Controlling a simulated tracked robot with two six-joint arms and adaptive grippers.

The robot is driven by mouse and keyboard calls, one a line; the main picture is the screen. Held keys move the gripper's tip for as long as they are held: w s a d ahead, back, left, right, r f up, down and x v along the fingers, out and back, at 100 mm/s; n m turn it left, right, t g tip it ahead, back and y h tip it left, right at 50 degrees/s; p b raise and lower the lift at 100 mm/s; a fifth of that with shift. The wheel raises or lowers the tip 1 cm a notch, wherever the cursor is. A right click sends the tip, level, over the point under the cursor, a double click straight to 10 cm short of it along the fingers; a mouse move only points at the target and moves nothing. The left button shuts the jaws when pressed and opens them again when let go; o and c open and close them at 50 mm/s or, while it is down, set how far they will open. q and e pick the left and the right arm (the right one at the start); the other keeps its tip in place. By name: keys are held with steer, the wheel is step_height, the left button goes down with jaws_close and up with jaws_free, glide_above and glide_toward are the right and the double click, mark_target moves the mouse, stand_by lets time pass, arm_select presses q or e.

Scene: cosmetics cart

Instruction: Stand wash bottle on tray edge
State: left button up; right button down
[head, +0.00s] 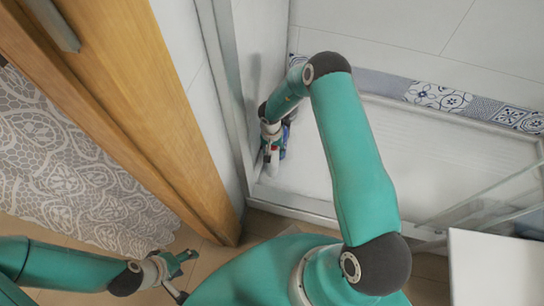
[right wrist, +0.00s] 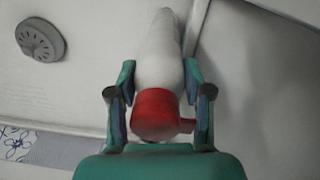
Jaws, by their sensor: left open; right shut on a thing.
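The wash bottle is white with a red cap. In the right wrist view the white body (right wrist: 158,60) points away from me and the red cap (right wrist: 157,115) is nearest. My right gripper (right wrist: 160,95) has its fingers on both sides of the bottle and is shut on it. In the head view the right gripper (head: 272,135) is at the left corner of the white shower tray (head: 300,208), and a small part of the bottle (head: 268,168) shows below it. I cannot tell whether the bottle touches the tray. My left gripper (head: 183,276) is open and empty at the lower left.
A round grey drain (right wrist: 40,40) shows in the right wrist view. A wooden door frame (head: 165,120) and patterned curtain (head: 70,170) stand left. A glass panel (head: 490,195) and white surface (head: 495,268) are at the right. The tray's middle is largely clear.

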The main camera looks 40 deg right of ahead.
steer(key=b, duration=0.1)
glide_above(272, 168)
steer(key=w+d, duration=0.2)
step_height(272, 168, down, 4)
steer(key=shift+w+a, duration=0.1)
steer(key=shift+c, duration=2.4)
jaws_free()
